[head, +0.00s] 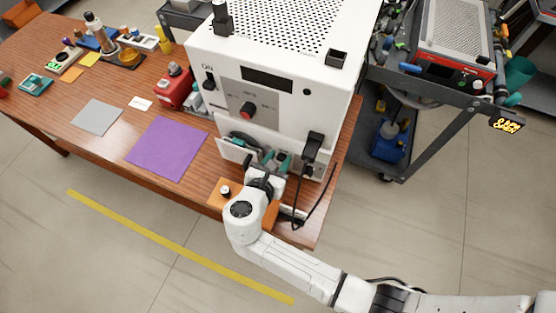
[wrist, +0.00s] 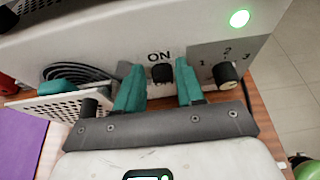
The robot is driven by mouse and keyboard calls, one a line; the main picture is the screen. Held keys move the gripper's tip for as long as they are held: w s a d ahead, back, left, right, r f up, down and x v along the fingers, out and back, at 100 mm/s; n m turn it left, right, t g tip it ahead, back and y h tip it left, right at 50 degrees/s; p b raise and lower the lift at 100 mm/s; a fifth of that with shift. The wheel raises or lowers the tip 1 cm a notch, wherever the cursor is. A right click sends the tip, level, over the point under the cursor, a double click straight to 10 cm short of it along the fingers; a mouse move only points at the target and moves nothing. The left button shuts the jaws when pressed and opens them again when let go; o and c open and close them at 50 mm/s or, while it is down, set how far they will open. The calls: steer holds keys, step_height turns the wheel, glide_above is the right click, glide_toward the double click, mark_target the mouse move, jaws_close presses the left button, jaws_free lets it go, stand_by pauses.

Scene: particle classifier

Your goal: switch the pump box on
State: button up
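The pump box is a pale box low under the large white cabinet in the head view (head: 317,170). Its front panel (wrist: 110,45) fills the top of the wrist view. It bears the word ON, with a small black switch (wrist: 162,73) just below. A round green light (wrist: 239,18) glows at upper right. A black knob (wrist: 228,73) marked 1, 2, 3 sits on a grey patch. My gripper (wrist: 156,66) is open, its teal fingers on either side of the switch; I cannot tell whether they touch it. It also shows in the head view (head: 269,160).
A white perforated flap (wrist: 62,108) with a black knob stands out left of my fingers. The large white cabinet (head: 225,88) rises above my gripper. A purple mat (head: 167,148) lies left; a black cable hangs right.

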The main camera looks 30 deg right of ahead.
steer(key=shift+o, duration=1.2)
steer(key=shift+f, duration=0.15)
steer(key=shift+s, duration=0.1)
steer(key=v, duration=1)
steer(key=shift+s+a+r+b, duration=0.15)
steer(key=shift+a+r+b, duration=0.15)
steer(key=shift+b, duration=0.15)
steer(key=s+d+f+m+g+y, duration=0.2)
steer(key=s+d+f+m+g, duration=0.1)
steer(key=d+m, duration=0.25)
steer(key=s+d+f+m+g+y, duration=0.1)
steer(key=s+d+f+m+g, duration=0.15)
steer(key=d+m, duration=0.3)
steer(key=s+d+m+y, duration=0.2)
steer(key=s+m+y, duration=0.2)
steer(key=s+m, duration=0.2)
steer(key=s+d+m+g+y, duration=0.1)
steer(key=s+d+m+y, duration=0.1)
steer(key=s+m, duration=0.4)
steer(key=r+m+y, duration=0.1)
steer(key=m, duration=0.2)
steer(key=shift+d+y, duration=0.3)
steer(key=shift+y, duration=0.1)
